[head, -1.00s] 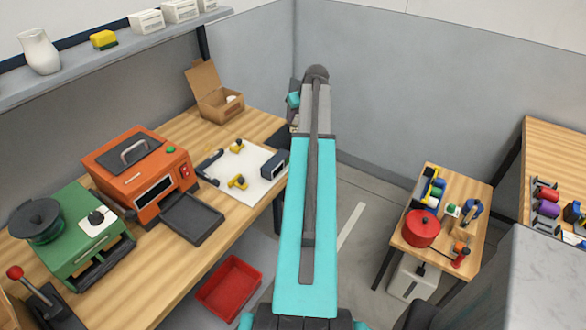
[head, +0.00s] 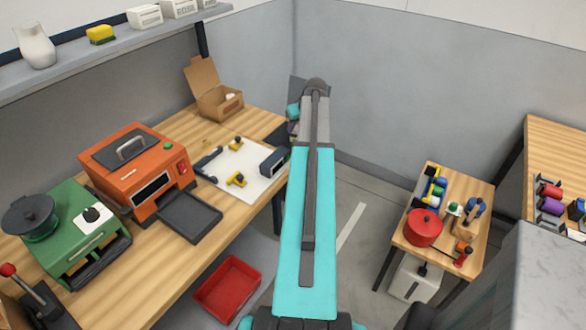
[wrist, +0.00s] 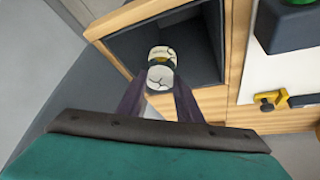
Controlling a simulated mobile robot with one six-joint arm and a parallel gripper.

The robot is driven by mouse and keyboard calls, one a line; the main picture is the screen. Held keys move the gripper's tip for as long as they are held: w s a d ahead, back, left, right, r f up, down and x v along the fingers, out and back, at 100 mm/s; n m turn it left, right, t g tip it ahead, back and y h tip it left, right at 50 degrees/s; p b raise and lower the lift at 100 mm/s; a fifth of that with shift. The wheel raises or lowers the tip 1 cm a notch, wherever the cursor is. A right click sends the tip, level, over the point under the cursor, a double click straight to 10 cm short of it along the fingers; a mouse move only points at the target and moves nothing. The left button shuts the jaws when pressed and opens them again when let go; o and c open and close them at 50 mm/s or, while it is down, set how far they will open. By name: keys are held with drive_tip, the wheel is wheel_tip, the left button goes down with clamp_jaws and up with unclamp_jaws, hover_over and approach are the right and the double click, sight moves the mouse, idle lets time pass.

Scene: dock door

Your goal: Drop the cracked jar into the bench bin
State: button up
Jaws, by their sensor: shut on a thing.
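In the wrist view, my gripper (wrist: 161,75) is shut on a small white jar (wrist: 162,78) with dark crack lines and a dark and yellow band. The jar appears in front of the dark open bench bin (wrist: 207,38), which is set in pale wood. From this angle the jar overlaps the opening, and its height above the bin is hard to judge. In the head view, my arm hides the jar and the fingers.
A white board (head: 243,172) with yellow-handled clamps and an open cardboard box (head: 218,103) lie on the left bench. An orange machine (head: 135,175) stands nearer. A red tray (head: 228,288) is on the floor. A small table (head: 405,243) with a red pot is at right.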

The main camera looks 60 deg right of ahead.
drive_tip(key=o, duration=1.2)
drive_tip(key=b+v, duration=0.3)
drive_tip(key=v, duration=1)
drive_tip(key=shift+s+r, duration=0.2)
drive_tip(key=shift+r, duration=0.1)
drive_tip(key=shift+a, duration=0.1)
idle(0.3)
